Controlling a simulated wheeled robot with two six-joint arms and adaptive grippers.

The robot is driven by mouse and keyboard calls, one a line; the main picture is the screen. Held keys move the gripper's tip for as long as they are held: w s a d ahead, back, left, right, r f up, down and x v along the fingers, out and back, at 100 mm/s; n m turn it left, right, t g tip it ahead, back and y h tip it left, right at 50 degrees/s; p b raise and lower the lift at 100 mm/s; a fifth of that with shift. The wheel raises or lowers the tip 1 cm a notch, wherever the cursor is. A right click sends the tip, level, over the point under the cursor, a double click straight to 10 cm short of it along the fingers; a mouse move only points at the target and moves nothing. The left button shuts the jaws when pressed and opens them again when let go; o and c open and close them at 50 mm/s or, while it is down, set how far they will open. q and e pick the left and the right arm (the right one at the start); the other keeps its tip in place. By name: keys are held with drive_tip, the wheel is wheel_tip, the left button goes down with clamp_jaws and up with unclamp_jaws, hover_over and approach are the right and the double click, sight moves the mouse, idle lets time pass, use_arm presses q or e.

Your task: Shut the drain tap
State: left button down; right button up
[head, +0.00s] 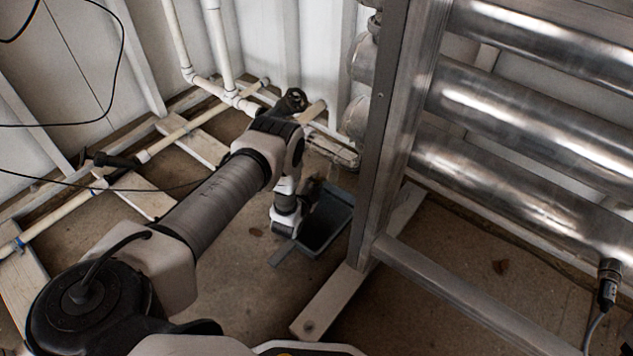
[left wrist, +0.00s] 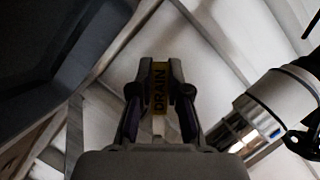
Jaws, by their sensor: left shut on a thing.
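The drain tap's yellow handle, marked DRAIN (left wrist: 159,88), shows in the left wrist view. My left gripper (left wrist: 160,100) is shut on it, with one finger on each side. The rest of the tap is hidden behind the fingers, so I cannot tell how far it is turned. In the head view my left arm reaches down beside the metal frame, and its fingertips and the handle cannot be made out there. My right gripper is in neither view.
A blue-grey bin (head: 337,212) stands on the floor beside my left wrist. The metal frame (head: 388,130) with shiny horizontal tubes (head: 520,115) rises to the right. White pipes (head: 190,122) and wooden beams run along the wall at the left.

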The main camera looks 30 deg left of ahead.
use_arm(q)
drive_tip(key=r+m+p, duration=0.1)
drive_tip(key=a+r+m+t+y+p, duration=0.1)
drive_tip(key=m, duration=0.1)
drive_tip(key=shift+a+r, duration=0.15)
drive_tip(key=shift+a+r+m+t+y+p, duration=0.1)
drive_tip(key=shift+r+m+t+y+p, duration=0.3)
drive_tip(key=shift+m, duration=0.55)
drive_tip(key=shift+a+r+m+t+y+p, duration=0.1)
drive_tip(key=shift+r+m+t+y, duration=0.1)
drive_tip(key=shift+r+m+t, duration=0.55)
drive_tip(key=shift+w+f+m+g, duration=0.1)
drive_tip(key=shift+f+m+g, duration=0.05)
drive_tip(key=shift+m+g, duration=0.2)
drive_tip(key=c, duration=1.1)
unclamp_jaws()
drive_tip(key=v, duration=1.2)
